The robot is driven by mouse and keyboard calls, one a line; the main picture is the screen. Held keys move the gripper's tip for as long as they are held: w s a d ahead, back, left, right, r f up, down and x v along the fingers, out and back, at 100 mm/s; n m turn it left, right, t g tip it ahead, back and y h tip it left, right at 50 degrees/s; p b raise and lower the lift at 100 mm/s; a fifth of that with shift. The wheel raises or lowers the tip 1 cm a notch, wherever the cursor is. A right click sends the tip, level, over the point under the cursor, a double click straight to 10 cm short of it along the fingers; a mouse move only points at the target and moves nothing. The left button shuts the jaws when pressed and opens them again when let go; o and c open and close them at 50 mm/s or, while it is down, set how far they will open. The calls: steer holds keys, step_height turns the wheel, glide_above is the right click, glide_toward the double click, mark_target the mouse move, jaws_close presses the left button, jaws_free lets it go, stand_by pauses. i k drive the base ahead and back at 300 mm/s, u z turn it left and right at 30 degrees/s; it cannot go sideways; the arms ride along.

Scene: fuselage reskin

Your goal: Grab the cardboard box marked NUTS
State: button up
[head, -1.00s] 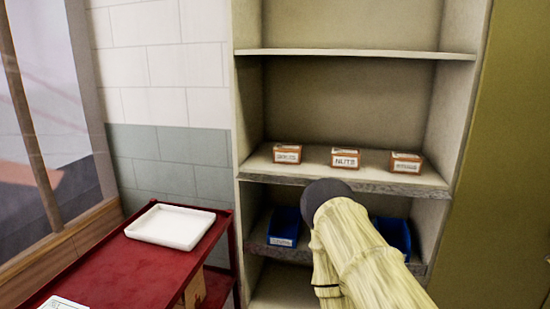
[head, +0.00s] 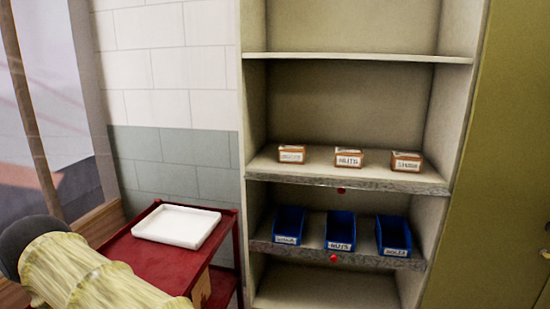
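The cardboard box marked NUTS (head: 349,158) is a small brown box with a white label. It sits upright in the middle of three similar boxes on the middle shelf (head: 390,180) of the cabinet. Its label faces me and nothing covers it. My arm, in a pale yellow cover with a dark rounded joint, shows at the lower left, well away from the box. My gripper is not in view.
A brown box (head: 292,154) stands left of the NUTS box and another (head: 406,162) right of it, with gaps between. Three blue bins, the middle one marked NUTS (head: 340,232), sit on the shelf below. A red cart (head: 150,258) with a white tray (head: 177,226) stands left.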

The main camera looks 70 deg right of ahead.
mark_target(345, 158)
steer(key=u, duration=0.25)
steer(key=k, duration=1.3)
steer(key=z, duration=1.75)
